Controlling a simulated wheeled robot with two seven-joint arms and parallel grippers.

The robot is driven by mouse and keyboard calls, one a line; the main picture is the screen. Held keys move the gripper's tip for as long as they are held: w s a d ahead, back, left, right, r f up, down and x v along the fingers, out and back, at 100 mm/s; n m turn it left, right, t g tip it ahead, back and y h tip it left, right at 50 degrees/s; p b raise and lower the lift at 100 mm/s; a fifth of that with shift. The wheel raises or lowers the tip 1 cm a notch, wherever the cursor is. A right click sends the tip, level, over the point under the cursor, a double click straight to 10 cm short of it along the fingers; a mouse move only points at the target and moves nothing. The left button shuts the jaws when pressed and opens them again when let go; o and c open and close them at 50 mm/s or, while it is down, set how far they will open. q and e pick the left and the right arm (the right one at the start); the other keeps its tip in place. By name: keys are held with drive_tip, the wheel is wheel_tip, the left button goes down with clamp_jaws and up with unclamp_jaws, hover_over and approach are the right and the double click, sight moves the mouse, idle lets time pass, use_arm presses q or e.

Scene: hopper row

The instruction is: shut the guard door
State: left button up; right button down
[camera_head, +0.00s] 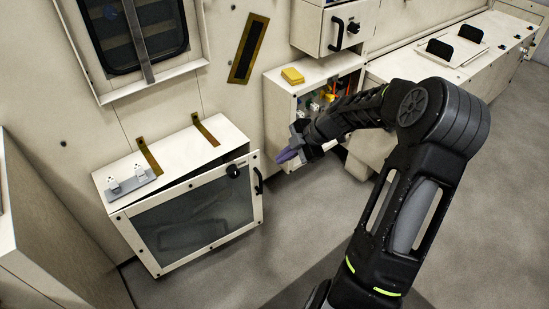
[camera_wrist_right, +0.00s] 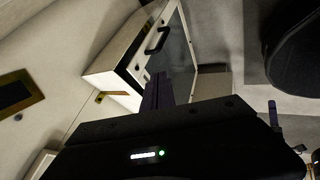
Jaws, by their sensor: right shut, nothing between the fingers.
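The guard door (camera_head: 190,222) is a white frame with a dark see-through pane on the front of a low white cabinet (camera_head: 205,148). It stands a little ajar: a dark wedge-shaped gap shows along its top, wider toward the right end. A black handle (camera_head: 258,181) is on its right edge. In the right wrist view the door (camera_wrist_right: 179,38) and its handle (camera_wrist_right: 158,41) lie beyond the fingers. My right gripper (camera_head: 284,156) has purple fingers, shut and empty, right of the handle and apart from it. The fingers also show in the wrist view (camera_wrist_right: 158,92). My left gripper is out of view.
An open white box (camera_head: 278,110) with coloured parts inside and a yellow block (camera_head: 292,76) on top stands behind my right gripper. A long white counter (camera_head: 420,75) runs along the back right. Grey floor (camera_head: 300,220) in front of the door is clear.

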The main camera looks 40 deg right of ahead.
approach(251, 168)
wheel_tip(251, 168, down, 4)
drive_tip(key=s+a, duration=0.2)
drive_tip(key=w, duration=0.3)
drive_tip(key=shift+w+r, duration=0.25)
drive_tip(key=shift+w, duration=0.05)
drive_tip(key=shift+w+d, duration=0.15)
drive_tip(key=shift+w, duration=0.15)
